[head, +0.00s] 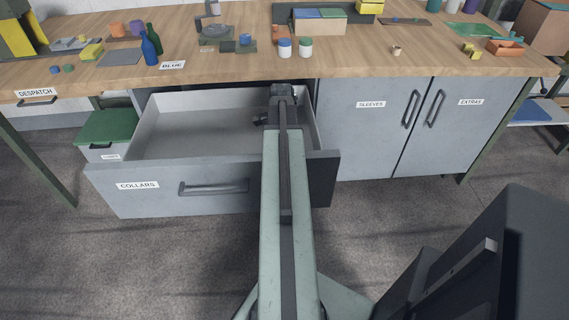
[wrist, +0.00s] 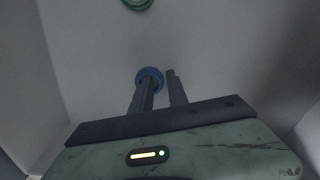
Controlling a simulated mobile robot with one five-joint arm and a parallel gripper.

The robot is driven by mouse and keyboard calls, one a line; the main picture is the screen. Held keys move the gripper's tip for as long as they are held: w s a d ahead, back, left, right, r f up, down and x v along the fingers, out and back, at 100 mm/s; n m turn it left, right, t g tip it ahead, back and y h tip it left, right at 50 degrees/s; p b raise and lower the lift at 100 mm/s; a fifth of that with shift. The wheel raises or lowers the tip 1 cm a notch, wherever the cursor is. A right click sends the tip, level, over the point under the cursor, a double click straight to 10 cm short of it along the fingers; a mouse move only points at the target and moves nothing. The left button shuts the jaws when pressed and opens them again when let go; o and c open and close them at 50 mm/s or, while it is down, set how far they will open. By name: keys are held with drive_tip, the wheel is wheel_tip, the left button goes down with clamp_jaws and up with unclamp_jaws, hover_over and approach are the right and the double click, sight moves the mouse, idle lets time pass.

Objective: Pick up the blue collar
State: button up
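The blue collar (wrist: 150,70) is a small ring on the pale drawer floor, seen in the wrist view. My gripper (wrist: 160,77) reaches down into the drawer with its two dark fingers apart. The left fingertip overlaps the collar in the picture and hides its lower part; the right fingertip is just to the collar's right. I cannot tell whether the left finger is inside the ring, above it or touching it. In the head view my arm covers the collar, and the open drawer labelled COLLARS (head: 137,185) lies around my gripper.
A green ring (wrist: 137,3) lies farther off in the drawer, cut by the top edge. The drawer walls stand close around my gripper. The bench top (head: 230,65) above holds bottles, jars and blocks. Shut cupboard doors (head: 370,130) stand to the right.

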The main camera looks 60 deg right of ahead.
drive_tip(key=shift+r, duration=0.1)
clamp_jaws()
drive_tip(key=shift+r, duration=0.1)
